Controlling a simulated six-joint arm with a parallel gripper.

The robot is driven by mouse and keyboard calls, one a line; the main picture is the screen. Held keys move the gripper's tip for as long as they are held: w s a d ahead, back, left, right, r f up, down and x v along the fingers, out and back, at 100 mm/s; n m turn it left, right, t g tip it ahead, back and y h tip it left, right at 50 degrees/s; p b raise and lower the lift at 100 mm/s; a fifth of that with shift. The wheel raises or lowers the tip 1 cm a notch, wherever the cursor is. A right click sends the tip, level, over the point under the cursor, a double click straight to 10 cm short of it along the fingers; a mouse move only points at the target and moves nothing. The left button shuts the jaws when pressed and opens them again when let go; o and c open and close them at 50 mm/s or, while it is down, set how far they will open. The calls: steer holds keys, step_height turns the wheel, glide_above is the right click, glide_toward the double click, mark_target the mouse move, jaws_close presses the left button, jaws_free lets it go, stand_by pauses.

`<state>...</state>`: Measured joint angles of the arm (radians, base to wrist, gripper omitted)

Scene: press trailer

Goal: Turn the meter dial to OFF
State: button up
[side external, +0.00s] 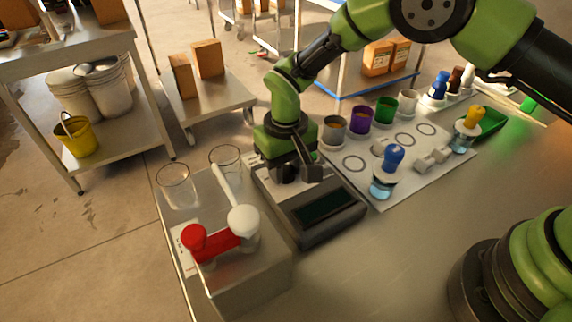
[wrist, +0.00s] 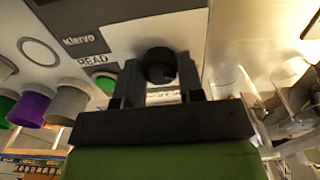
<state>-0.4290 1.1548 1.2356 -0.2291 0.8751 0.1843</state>
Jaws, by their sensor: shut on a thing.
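The meter (side external: 325,212) is a grey box with a dark screen, standing on the table in the middle of the side external view. In the wrist view its pale face (wrist: 185,35) carries a dark "Klervo" panel and a "READ" label. The dial (wrist: 158,62) is a round black knob between my two fingertips. My gripper (wrist: 155,80) is shut on the dial, one finger on each side. It also shows in the side external view (side external: 298,172), at the meter's back end, where it hides the dial. An OFF mark cannot be read, nor the dial's setting.
Left of the meter is a grey block with a red piece (side external: 218,240), a white-knobbed handle (side external: 243,220) and clear glasses (side external: 175,185). Right is a white board with cups (side external: 361,118), a blue-topped bottle (side external: 388,170) and a yellow-topped bottle (side external: 468,128). The front table is clear.

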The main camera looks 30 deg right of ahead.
mark_target(286, 169)
steer(key=o, duration=0.9)
step_height(286, 169, up, 9)
steer(key=shift+f, duration=0.1)
steer(key=shift+r, duration=0.6)
